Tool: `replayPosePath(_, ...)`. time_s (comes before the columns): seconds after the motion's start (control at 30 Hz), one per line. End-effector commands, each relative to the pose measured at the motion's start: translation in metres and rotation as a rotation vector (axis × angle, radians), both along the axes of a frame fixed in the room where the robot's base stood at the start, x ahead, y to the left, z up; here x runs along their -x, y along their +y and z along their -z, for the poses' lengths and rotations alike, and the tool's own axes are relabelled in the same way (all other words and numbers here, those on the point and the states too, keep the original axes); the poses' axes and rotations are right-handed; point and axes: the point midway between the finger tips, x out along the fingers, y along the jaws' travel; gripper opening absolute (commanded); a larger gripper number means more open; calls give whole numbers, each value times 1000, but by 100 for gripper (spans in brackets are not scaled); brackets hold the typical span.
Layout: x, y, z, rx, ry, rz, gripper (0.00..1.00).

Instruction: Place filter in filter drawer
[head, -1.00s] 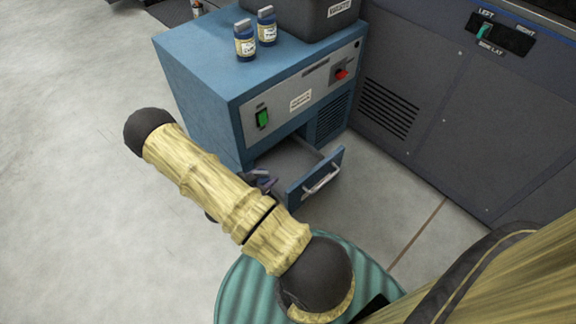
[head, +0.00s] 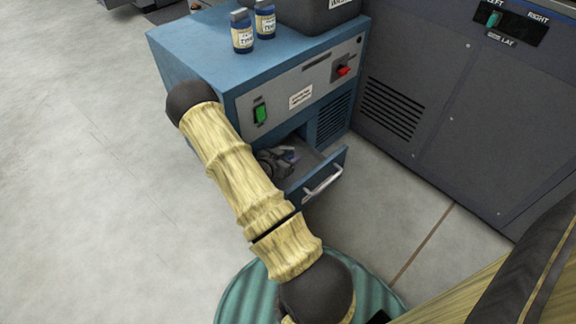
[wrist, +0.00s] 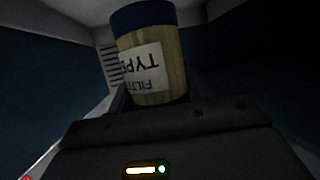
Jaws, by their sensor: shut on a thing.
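The filter (wrist: 152,60) is a tan cylinder with a dark blue end and a white label, upside down in the wrist view, reading "FILT… TYPE". My gripper (wrist: 155,95) is shut on it. In the head view my gripper (head: 283,160) is over the open filter drawer (head: 318,180), at its left inner part, mostly hidden behind my arm. The drawer is pulled out low on the blue cabinet (head: 190,62) and has a silver handle. Dark walls stand on both sides of the filter in the wrist view. I cannot tell whether the filter touches the drawer floor.
Two blue bottles (head: 242,32) (head: 265,20) and a dark box (head: 318,14) stand on the cabinet top. A green switch (head: 260,113) and a red knob (head: 344,71) sit on its front. A dark panelled machine (head: 430,110) stands at right. Open floor lies left.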

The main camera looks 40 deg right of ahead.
Motion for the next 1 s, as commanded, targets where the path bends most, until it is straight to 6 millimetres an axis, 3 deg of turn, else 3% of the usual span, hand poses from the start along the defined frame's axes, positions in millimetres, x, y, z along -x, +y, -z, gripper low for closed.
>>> replayPosePath(0.17, 0, 0, 3, 0, 0, 0, 26)
replayPosePath(0.5, 0, 0, 47, 1, 0, 0, 26)
replayPosePath(0.93, 0, 0, 50, 1, 1, 0, 26)
replayPosePath(0.97, 0, 0, 49, 0, 0, 0, 55)
replayPosePath(1.0, 0, 0, 49, 0, 0, 0, 62)
